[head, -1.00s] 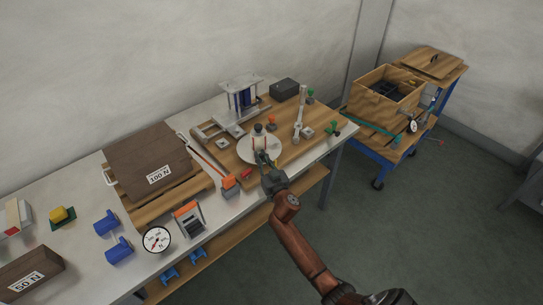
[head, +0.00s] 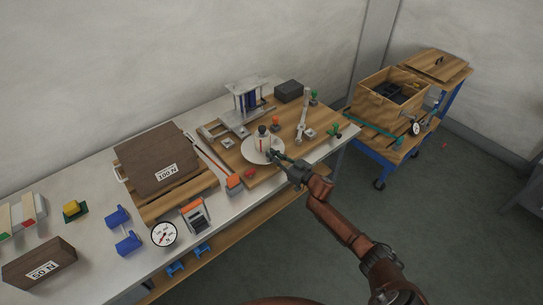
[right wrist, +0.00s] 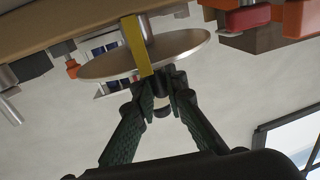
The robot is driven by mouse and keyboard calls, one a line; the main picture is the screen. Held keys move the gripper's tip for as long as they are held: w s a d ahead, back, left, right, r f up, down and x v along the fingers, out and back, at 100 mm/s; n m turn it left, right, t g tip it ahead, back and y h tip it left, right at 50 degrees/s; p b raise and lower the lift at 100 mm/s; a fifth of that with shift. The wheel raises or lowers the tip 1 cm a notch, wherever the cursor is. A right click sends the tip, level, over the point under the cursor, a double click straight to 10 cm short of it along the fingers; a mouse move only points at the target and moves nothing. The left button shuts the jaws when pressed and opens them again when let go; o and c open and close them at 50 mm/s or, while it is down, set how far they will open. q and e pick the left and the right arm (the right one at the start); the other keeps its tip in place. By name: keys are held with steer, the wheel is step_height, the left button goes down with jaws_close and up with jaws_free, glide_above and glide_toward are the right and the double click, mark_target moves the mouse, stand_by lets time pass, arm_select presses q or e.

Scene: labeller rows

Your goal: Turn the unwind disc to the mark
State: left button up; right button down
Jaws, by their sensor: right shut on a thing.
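The unwind disc (head: 250,153) is a pale round plate on the wooden board. A post with a dark cap (head: 262,130) and a red stripe stands at its middle. My right gripper (head: 277,156) is at the disc's right front edge. In the right wrist view the disc (right wrist: 185,48) appears tilted above the fingers, with a yellow strip (right wrist: 135,46) crossing it. The fingers of this gripper (right wrist: 161,88) close on a small dark peg (right wrist: 162,111) at the disc's edge, partly hidden by them. I cannot tell where the mark is. My left gripper is out of view.
A metal frame with blue columns (head: 246,97) stands behind the disc, near a dark block (head: 289,91). A lever arm (head: 302,115) is to the right. An orange-ended bar (head: 234,182) and a brown box (head: 157,160) are to the left. A trolley (head: 390,150) stands apart at right.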

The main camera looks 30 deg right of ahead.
steer(key=shift+w+d, duration=0.15)
steer(key=shift+d, duration=0.35)
stand_by(0.4)
steer(key=c, duration=2)
jaws_free()
steer(key=shift+s+d+f, duration=0.1)
steer(key=shift+s, duration=0.3)
steer(key=v, duration=1.1)
steer(key=shift+s, duration=0.1)
